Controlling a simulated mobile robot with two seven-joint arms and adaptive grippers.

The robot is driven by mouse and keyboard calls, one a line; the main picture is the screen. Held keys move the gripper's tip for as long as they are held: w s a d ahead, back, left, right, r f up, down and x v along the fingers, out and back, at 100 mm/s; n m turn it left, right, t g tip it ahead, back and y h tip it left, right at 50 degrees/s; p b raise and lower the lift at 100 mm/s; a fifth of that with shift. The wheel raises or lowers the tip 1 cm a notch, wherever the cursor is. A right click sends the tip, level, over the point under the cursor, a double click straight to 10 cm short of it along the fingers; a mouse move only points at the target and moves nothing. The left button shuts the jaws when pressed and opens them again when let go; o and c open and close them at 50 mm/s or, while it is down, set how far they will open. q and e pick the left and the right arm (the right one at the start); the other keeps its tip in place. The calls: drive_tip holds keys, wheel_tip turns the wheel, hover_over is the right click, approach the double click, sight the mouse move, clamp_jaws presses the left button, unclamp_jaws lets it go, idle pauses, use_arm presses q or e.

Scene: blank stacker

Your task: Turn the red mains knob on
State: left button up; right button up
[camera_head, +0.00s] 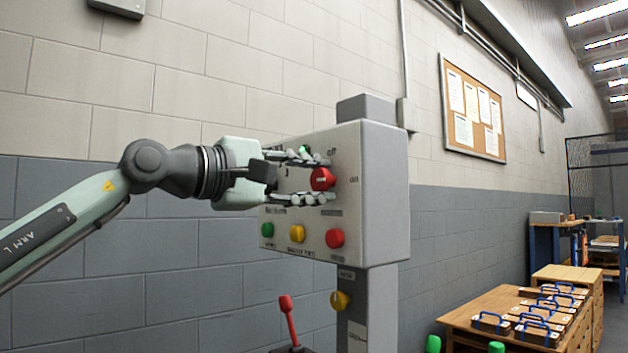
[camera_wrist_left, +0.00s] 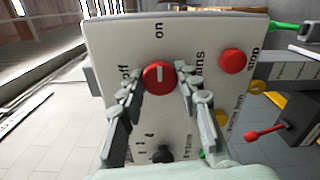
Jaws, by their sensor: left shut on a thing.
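The red mains knob (camera_head: 322,179) is on the front of a grey control box (camera_head: 380,200). It also shows in the left wrist view (camera_wrist_left: 160,77), with the word "on" above it and "off" to its left there. The white mark on the knob lies in line with "on". My left gripper (camera_head: 329,180) reaches in from the left, one finger above the knob and one below. In the left wrist view its fingertips (camera_wrist_left: 161,79) flank the knob, and it is shut on it. My right gripper is not in view.
Below the knob are a green button (camera_head: 267,229), a yellow button (camera_head: 297,233) and a red stop button (camera_head: 335,238). A red-handled lever (camera_head: 288,320) stands lower down. A wooden bench (camera_head: 480,305) with blue-handled pieces is at the right. A block wall is behind.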

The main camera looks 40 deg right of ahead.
use_arm(q)
drive_tip(key=o, duration=1.2)
drive_tip(key=shift+c, duration=0.2)
drive_tip(key=s+a, duration=0.1)
drive_tip(key=a, duration=1.1)
